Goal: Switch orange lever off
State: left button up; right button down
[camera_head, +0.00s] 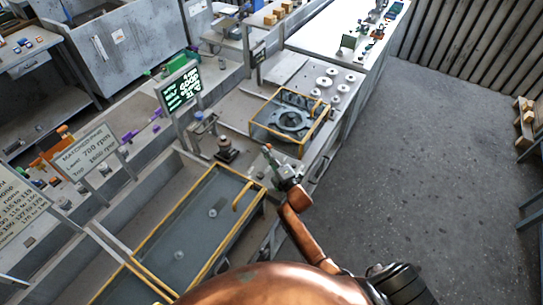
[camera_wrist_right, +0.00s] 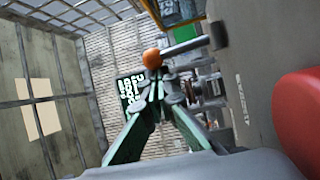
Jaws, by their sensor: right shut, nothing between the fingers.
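The orange lever shows in the right wrist view as an orange ball knob (camera_wrist_right: 152,59) on a grey rod (camera_wrist_right: 185,48). The rod runs right to a grey panel. My right gripper (camera_wrist_right: 156,92) has green fingers that are shut with nothing between them. The fingertips point at the knob and lie just below it in that view; I cannot tell whether they touch it. In the head view my right gripper (camera_head: 270,158) is at the front edge of the bench, and the lever there is too small to make out clearly. My left gripper is not in view.
A yellow-framed glass cover (camera_head: 290,118) lies beyond the gripper, and a long yellow-edged cover (camera_head: 195,225) lies to its left. A green-text screen (camera_head: 180,88) stands behind. A red rounded part (camera_wrist_right: 300,120) is close at the right in the wrist view. The floor (camera_head: 410,170) at right is clear.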

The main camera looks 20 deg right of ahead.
jog(key=shift+s+d+b, duration=0.3)
jog(key=shift+s+d, duration=0.05)
jog(key=shift+s, duration=0.1)
jog(key=shift+s+d+r, duration=0.15)
jog(key=shift+s+d, duration=0.2)
jog(key=shift+s, duration=0.15)
jog(key=shift+s+d+f+b, duration=0.15)
jog(key=shift+s+d+f, duration=0.05)
jog(key=shift+s+d, duration=0.2)
jog(key=shift+s+d+f+b, duration=0.2)
jog(key=shift+s+d, duration=0.1)
jog(key=shift+s, duration=0.2)
jog(key=s, duration=0.4)
jog(key=s+d, duration=0.1)
jog(key=s, duration=0.3)
jog(key=s+f, duration=0.1)
jog(key=s, duration=0.2)
jog(key=shift+s+d, duration=0.3)
jog(key=shift+s, duration=0.1)
